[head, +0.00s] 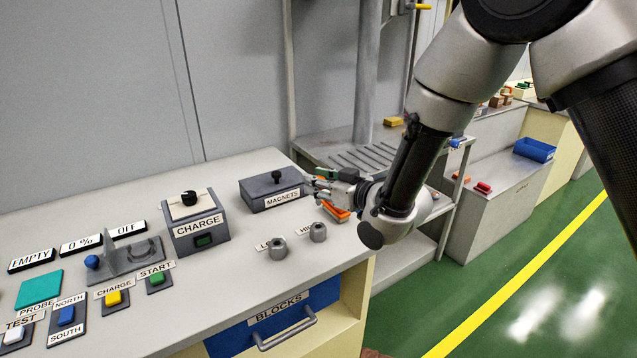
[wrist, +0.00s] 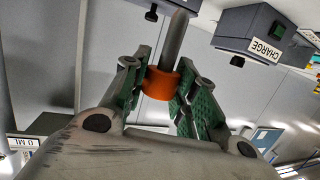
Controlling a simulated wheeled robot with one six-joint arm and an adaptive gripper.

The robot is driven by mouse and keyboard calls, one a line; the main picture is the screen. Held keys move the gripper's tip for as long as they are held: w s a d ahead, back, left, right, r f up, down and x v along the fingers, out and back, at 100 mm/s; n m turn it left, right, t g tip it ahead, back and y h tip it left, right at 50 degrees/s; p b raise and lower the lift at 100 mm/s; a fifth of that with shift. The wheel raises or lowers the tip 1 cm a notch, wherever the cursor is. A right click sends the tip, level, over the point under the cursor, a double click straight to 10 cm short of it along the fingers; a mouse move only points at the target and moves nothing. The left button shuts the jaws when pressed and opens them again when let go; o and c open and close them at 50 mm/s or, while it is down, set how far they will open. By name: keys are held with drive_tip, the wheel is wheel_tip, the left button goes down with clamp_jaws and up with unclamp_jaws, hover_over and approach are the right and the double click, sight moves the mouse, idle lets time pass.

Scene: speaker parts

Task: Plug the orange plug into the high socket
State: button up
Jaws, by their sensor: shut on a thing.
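The orange plug (wrist: 160,83) is between the green-padded fingers of my gripper (wrist: 160,90) in the wrist view, with a grey rod extending from it. In the head view my gripper (head: 326,192) is above the right part of the bench, behind and slightly right of the high socket. Orange shows at its fingers there, but the plug's outline is unclear. The high socket (head: 318,232) is a short grey cylinder near the bench's front right edge, its label partly covered. The similar low socket (head: 277,248) stands to its left. I cannot make out either socket in the wrist view.
The MAGNETS box (head: 271,191) with a black knob stands just left of my gripper. The CHARGE box (head: 195,221) is farther left. The blue BLOCKS drawer (head: 285,318) is below the sockets. Bare bench top (head: 240,265) lies left of the low socket.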

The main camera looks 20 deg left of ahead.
sight(320, 203)
drive_tip(key=shift+f, duration=2.9)
drive_tip(key=shift+f, duration=2.2)
drive_tip(key=o, duration=1.1)
drive_tip(key=v, duration=1.2)
drive_tip(key=shift+a, duration=0.1)
